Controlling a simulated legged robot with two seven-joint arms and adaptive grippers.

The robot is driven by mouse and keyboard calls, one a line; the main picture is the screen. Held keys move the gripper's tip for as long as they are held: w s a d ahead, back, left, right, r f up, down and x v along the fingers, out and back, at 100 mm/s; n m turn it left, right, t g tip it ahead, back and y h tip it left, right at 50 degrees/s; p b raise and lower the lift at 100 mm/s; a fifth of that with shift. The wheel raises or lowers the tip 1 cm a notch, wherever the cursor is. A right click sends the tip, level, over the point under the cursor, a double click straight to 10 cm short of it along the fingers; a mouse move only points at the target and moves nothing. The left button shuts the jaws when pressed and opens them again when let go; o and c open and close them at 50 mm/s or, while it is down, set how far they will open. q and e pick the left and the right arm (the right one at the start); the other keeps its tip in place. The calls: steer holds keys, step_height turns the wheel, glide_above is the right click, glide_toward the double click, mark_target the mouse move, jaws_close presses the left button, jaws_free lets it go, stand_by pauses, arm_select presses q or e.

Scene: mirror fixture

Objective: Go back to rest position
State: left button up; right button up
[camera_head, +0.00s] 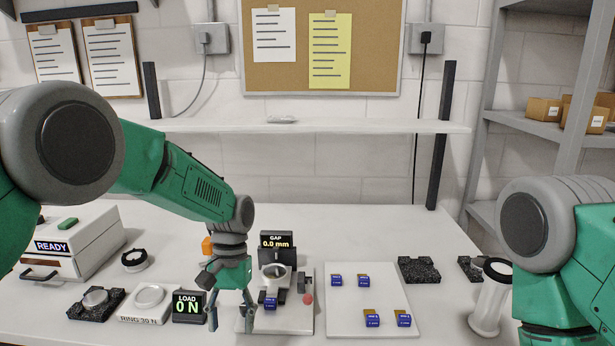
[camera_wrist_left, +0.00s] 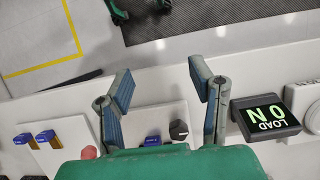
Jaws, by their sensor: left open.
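My left gripper (camera_head: 231,312) is open and empty, pointing down at the front of the white bench, between the load display (camera_head: 188,307) and the gap fixture (camera_head: 296,318). In the left wrist view its two spread fingers (camera_wrist_left: 160,85) have nothing between their tips. A blue block (camera_head: 270,303) sits on the fixture, just right of the fingers and apart from them in the head view. My right arm (camera_head: 560,240) comes in at the right edge; its gripper is out of view.
A white plate (camera_head: 372,270) holds several blue blocks. A READY box (camera_head: 75,245) stands left. A ring-marked scale (camera_head: 148,303) and dark pads (camera_head: 418,270) lie on the bench. A white cylinder (camera_head: 490,305) stands near my right arm. A shelf (camera_head: 310,126) runs behind.

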arm_select(q)
steer(key=s+a+f+t+b, duration=0.15)
steer(key=s+f, duration=0.25)
steer(key=f, duration=0.4)
steer(key=s+a+f+b, duration=0.2)
steer(key=s+f, duration=0.2)
steer(key=f, duration=0.3)
steer(key=s+a+f+b, duration=0.2)
steer(key=s+f, duration=0.2)
steer(key=f, duration=0.4)
steer(key=s+a+f+t+b, duration=0.1)
steer(key=s+a+f+b, duration=0.1)
steer(key=s, duration=0.8)
steer(key=s+a+f+t+b, duration=0.2)
steer(key=s+a+f, duration=0.3)
steer(key=s, duration=0.5)
steer(key=shift+s+a+f+b, duration=0.25)
steer(key=shift+a+b, duration=0.35)
steer(key=shift+b, duration=0.2)
